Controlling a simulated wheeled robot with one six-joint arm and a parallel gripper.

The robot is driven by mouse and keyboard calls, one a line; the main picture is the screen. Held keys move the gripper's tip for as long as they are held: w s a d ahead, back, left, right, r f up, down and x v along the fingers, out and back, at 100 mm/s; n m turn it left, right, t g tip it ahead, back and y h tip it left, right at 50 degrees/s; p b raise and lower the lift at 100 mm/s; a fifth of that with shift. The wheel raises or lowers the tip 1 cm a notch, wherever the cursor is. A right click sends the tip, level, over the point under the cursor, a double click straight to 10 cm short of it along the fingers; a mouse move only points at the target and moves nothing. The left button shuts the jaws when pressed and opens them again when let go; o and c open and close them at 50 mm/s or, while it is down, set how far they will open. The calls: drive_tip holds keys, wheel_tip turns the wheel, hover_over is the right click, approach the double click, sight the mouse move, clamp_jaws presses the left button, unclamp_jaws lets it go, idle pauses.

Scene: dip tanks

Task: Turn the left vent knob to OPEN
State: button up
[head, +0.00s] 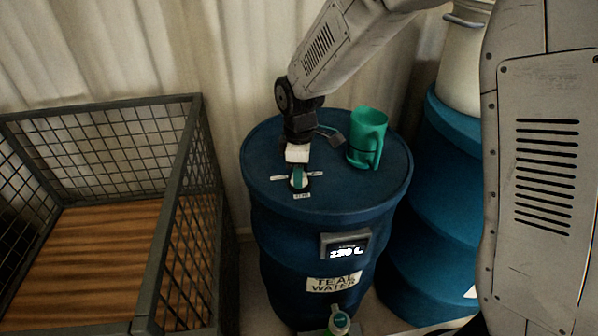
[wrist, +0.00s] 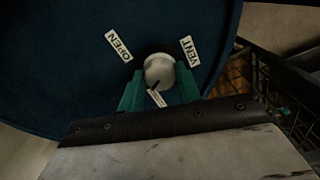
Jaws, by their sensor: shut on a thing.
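The left vent knob (wrist: 158,70) is a round pale knob on top of the blue teal-water drum (head: 265,215). In the wrist view, the OPEN label (wrist: 118,46) is at its upper left and the VENT label (wrist: 189,50) at its upper right. A third label (wrist: 156,98) sits below the knob, its text too small to read. A dark line shows on the knob's lower edge, near that third label. My gripper (wrist: 160,88) has its teal fingers on either side of the knob, shut on it. In the head view my gripper (head: 299,178) mostly hides the knob.
A green mug (head: 367,135) stands on the drum lid, just right of my gripper. A display (head: 346,248) and a TEAL WATER label (head: 334,282) are on the drum's front. A mesh crate (head: 160,250) stands left; another blue drum (head: 420,240) stands right.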

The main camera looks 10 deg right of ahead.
drive_tip(key=m, duration=1.1)
drive_tip(key=shift+r+m, duration=0.1)
drive_tip(key=shift+m, duration=1.8)
drive_tip(key=o, duration=1)
wheel_tip(320, 180, up, 8)
drive_tip(key=shift+f, duration=0.15)
